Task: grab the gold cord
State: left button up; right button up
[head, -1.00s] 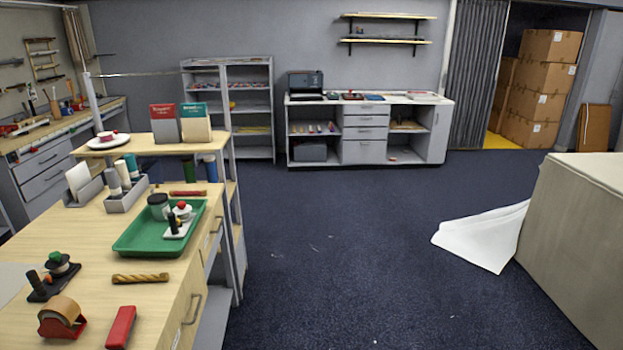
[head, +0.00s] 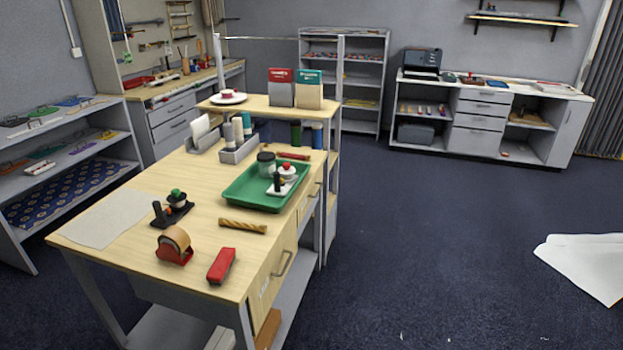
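A short twisted gold cord (head: 242,227) lies on the light wooden top of the workbench (head: 140,262), in the middle of the head view. It lies in front of the green tray (head: 238,200) and behind the red stapler (head: 221,265), apart from both. Neither of my grippers shows in the head view.
A tape dispenser (head: 174,246) and a black stand with a green knob (head: 173,208) are left of the cord. The tray holds a jar (head: 266,164) and small items. A shelf unit (head: 62,160) stands at left. Open blue floor (head: 420,250) lies to the right.

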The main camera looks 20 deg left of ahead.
aim_at(242, 225)
jog(key=i+l, duration=0.55)
jog(key=i, duration=0.25)
